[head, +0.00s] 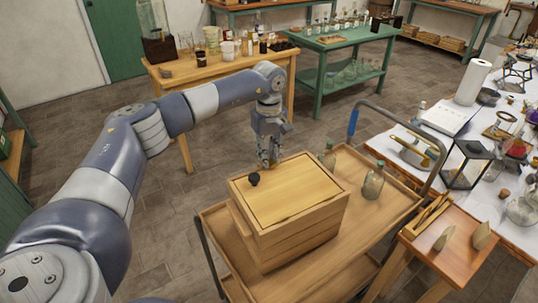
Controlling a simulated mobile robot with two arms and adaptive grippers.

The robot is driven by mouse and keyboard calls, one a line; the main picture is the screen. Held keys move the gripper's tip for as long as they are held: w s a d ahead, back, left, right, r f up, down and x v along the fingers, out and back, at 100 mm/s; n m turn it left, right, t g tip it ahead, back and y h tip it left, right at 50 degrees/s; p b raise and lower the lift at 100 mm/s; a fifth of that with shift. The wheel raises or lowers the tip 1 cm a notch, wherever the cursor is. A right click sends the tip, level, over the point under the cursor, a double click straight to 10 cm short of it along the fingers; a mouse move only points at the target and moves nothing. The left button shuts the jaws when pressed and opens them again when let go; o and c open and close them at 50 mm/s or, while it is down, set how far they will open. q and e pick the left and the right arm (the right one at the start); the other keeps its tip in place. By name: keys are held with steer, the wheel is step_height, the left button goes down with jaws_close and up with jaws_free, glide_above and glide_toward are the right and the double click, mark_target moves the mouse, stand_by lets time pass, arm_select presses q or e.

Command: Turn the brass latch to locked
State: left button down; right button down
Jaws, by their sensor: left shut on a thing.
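A wooden box (285,225) with a flat lid and a small black knob (254,179) stands on a wooden cart. My left gripper (268,163) points down at the far edge of the box, just behind the knob. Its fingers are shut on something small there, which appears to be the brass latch. The latch itself is hidden by the fingers, so its position cannot be told. My right gripper is not in view.
The cart (345,265) also holds glass bottles (373,183) right of the box. A white-topped table (475,125) with a lantern (465,165) and glassware stands on the right. A small wooden stand (445,262) is at the lower right. Floor at the left is free.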

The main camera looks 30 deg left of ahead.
arm_select(q)
steer(key=shift+r, duration=0.1)
steer(key=c, duration=1.5)
jaws_free()
steer(key=shift+s, duration=0.1)
step_height(320, 180, up, 12)
steer(key=shift+r, duration=0.1)
